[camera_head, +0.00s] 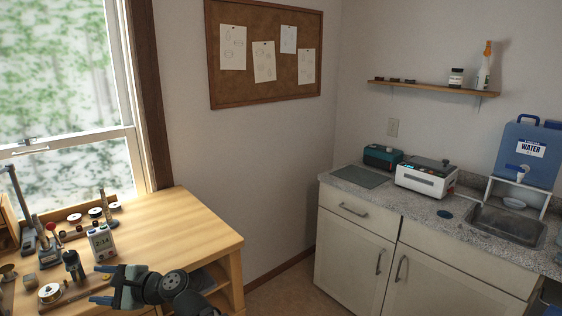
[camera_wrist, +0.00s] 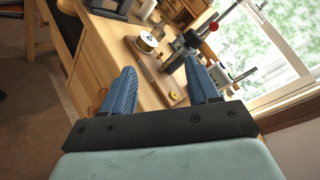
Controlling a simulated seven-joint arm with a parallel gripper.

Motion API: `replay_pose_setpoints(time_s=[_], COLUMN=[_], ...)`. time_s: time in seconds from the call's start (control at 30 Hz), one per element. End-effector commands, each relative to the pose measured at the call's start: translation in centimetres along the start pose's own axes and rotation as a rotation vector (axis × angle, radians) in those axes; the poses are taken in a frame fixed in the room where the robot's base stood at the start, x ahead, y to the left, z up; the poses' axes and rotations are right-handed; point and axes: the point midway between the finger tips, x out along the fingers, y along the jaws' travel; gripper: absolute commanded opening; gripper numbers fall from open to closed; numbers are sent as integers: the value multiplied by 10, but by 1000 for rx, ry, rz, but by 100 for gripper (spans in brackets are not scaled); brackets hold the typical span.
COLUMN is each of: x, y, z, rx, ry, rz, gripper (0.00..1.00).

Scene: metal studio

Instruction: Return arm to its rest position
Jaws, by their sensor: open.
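My gripper (camera_head: 99,284) is at the lower left of the head view, over the front part of the wooden workbench (camera_head: 190,232). Its blue fingers point left and stand apart with nothing between them. In the wrist view my gripper (camera_wrist: 160,68) also shows two spread, empty fingers. Beyond them lie a wooden board with a spool (camera_wrist: 146,42) and a dark tool holder. My arm comes in from the bottom edge of the head view.
A small meter box (camera_head: 101,242), a dark cylinder (camera_head: 73,265) and several spools crowd the bench's left side. The bench's right part is bare. A counter (camera_head: 440,205) with a white device (camera_head: 427,177) and a sink stands at right, across a floor gap.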

Motion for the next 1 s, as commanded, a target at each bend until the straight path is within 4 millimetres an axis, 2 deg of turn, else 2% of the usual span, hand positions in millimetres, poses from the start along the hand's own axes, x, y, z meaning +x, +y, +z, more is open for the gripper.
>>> replay_pose_setpoints(time_s=[0.1,0.27,0.37,0.5,0.7,1.0], x=[-2,-12,-23,-46,-98,-192], y=[22,54,87,142,205,285], z=[-8,-25,-49,-98,-173,-264], rx=[-294,-658,-862,-1072,-1200,-1170], ry=[26,46,48,36,17,0], rz=[111,283,428,655,934,1256], gripper=[60,60,60,60,60,60])
